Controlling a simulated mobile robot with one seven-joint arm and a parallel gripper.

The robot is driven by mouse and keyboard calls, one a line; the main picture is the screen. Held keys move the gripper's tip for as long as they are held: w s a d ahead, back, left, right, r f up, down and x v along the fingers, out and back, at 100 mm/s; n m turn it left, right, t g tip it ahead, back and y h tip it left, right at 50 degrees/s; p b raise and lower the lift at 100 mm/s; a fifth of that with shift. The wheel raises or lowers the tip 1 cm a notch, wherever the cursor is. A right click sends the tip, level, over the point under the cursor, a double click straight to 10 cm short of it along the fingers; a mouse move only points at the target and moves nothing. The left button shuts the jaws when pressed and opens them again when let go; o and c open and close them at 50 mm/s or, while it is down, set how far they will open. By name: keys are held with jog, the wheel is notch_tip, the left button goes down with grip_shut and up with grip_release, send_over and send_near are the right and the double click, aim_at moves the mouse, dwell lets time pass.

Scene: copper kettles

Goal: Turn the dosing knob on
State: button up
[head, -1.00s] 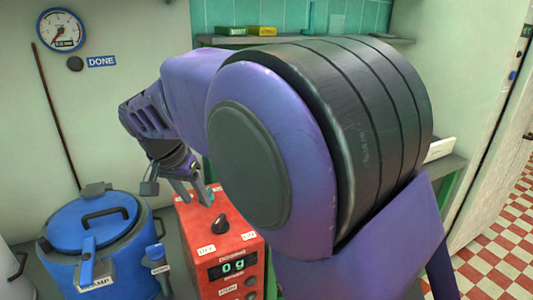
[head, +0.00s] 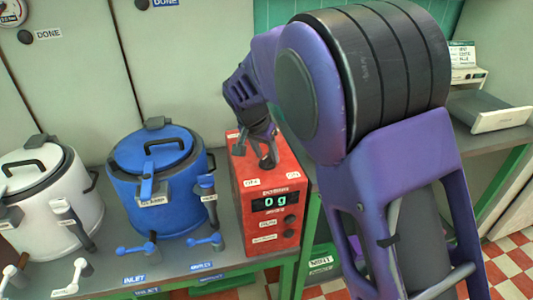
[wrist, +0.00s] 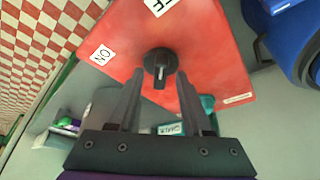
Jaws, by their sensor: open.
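The dosing unit is a red box (head: 270,220) on the counter, with a display reading "0 g". Its black dosing knob (wrist: 160,64) is on the red top face, seen clearly in the wrist view. A white ON label (wrist: 102,54) lies to the knob's left and a partly cut-off OFF label (wrist: 161,4) above it. The knob's ridge runs up and down there, its pale mark facing my gripper. My gripper (wrist: 159,72) is open, its fingertips on either side of the knob; contact cannot be told. In the head view my gripper (head: 265,157) is low over the box top and largely hides the knob.
A blue lidded kettle (head: 160,195) stands left of the red box, with a white kettle (head: 45,190) further left. Taps (head: 75,275) line the counter's front. A tray-like grey object (head: 502,118) is on the right-hand counter. Red and white floor tiles show at lower right.

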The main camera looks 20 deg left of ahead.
grip_shut()
jog(key=shift+n, duration=0.3)
dwell(0.3)
jog(key=n+y, duration=0.1)
jog(key=n, duration=0.3)
jog(key=shift+d+y, duration=0.2)
jog(key=shift+y, duration=0.2)
jog(key=n+p, duration=0.1)
jog(key=n, duration=0.1)
jog(key=n+y+p, duration=0.1)
jog(key=n, duration=0.1)
jog(key=shift+d+r+n+g+y, duration=0.15)
jog(key=shift+n+g+y, duration=0.15)
jog(key=shift+n, duration=0.1)
jog(key=n+p, duration=0.1)
jog(key=n, duration=0.1)
jog(key=n+g+y+p, duration=0.1)
jog(key=n+p, duration=0.1)
jog(key=n, duration=0.1)
jog(key=shift+w+y, duration=0.15)
jog(key=shift+y, duration=0.15)
jog(key=shift+n+g+p, duration=0.65)
jog(key=shift+n+g, duration=0.15)
jog(key=shift+n, duration=1.2)
